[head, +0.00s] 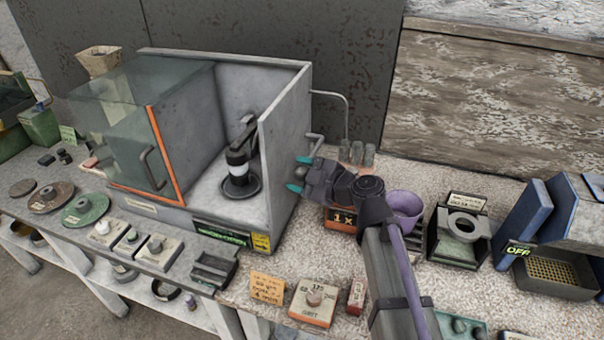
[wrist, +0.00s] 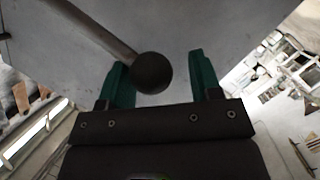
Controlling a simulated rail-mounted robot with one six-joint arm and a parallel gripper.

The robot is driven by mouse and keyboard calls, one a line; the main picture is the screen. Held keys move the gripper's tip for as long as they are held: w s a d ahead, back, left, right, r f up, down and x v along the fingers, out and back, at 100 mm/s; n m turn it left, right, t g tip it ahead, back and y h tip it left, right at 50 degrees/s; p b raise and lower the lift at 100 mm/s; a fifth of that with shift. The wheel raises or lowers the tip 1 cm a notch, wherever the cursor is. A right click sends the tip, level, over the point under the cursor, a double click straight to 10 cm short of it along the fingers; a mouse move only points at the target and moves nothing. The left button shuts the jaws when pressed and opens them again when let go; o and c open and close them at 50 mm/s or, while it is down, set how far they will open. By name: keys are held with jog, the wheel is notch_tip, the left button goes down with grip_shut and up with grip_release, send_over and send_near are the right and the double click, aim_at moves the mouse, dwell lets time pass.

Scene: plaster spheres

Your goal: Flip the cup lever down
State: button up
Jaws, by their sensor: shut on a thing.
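The cup lever (head: 314,140) sticks out from the right outer wall of the grey booth. In the wrist view it is a dark rod ending in a round ball knob (wrist: 152,72). My gripper (head: 299,174) is beside that wall, its teal fingertips pointing left toward it. The jaws are shut on the lever at its knob, which lies between the two green fingers in the wrist view, close to the left one. In the head view the knob is mostly hidden by the gripper. Inside the booth a black and white cup-like device (head: 238,165) stands on a dark round base.
Small glasses (head: 357,153) stand behind my gripper. A purple cup (head: 405,207) and a dark stand (head: 458,232) are to the right of it. A glass door with an orange edge (head: 165,150) fronts the booth. Labelled blocks (head: 314,302) lie along the front edge.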

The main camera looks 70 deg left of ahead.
jog(key=shift+o, duration=0.3)
jog(key=shift+d+f, duration=0.15)
jog(key=shift+f, duration=0.3)
jog(key=o, duration=0.8)
jog(key=shift+o, duration=0.3)
jog(key=shift+w, duration=0.1)
jog(key=shift+w, duration=0.15)
jog(key=p+v, duration=0.2)
jog(key=v, duration=0.8)
jog(key=shift+d+r+p, duration=0.25)
jog(key=shift+d+p, duration=0.05)
jog(key=shift+p, duration=0.05)
